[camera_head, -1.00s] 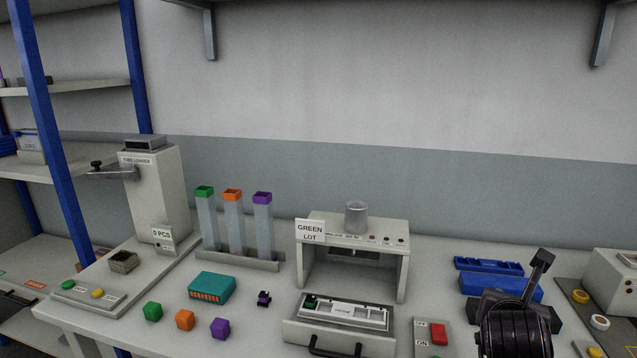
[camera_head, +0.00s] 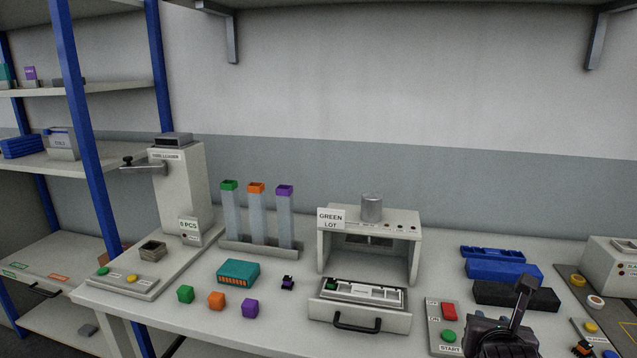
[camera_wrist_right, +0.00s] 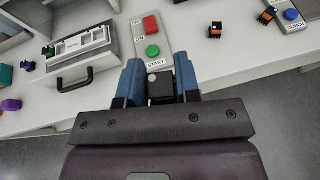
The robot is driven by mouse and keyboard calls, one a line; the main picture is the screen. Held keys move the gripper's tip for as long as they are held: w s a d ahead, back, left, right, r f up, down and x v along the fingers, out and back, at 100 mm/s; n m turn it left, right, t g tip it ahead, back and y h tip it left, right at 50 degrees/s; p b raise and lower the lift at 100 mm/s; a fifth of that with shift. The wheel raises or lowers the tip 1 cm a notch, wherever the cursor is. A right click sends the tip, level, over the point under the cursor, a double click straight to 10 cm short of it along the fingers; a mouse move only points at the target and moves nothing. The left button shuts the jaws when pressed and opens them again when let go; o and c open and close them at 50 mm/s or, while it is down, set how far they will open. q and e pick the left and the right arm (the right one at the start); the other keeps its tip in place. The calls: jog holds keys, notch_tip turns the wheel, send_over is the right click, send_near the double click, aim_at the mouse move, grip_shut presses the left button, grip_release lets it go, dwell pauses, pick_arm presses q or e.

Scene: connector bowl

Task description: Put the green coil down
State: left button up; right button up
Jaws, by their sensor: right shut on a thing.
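My right gripper (camera_wrist_right: 159,78) is shut on a small black piece (camera_wrist_right: 160,90) with a pale round spot, held between its blue fingers in the right wrist view. Its green part does not show, so I cannot confirm from colour that it is the green coil. In the head view my right gripper (camera_head: 523,297) is at the lower right, by the bench's front edge, just right of the START button (camera_head: 449,337); the held piece is hidden there. A small green-and-black piece (camera_head: 332,284) lies at the left end of the white tray in the open drawer. My left gripper is not in view.
The open drawer (camera_head: 358,315) juts out under the press (camera_head: 370,222). Blue and black blocks (camera_head: 503,270) lie behind my right gripper. Loose orange-and-black pieces (camera_wrist_right: 214,30) lie on the bench.

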jog(key=s+a+f+n+t+y, duration=0.1)
jog(key=s+a+f+n+y, duration=0.2)
jog(key=a, duration=0.5)
notch_tip(320, 180, down, 2)
jog(key=shift+s+a+f+n+y, duration=0.1)
jog(key=shift+s+a+n+y, duration=0.1)
jog(key=shift+n+y, duration=0.75)
jog(key=shift+w, duration=0.2)
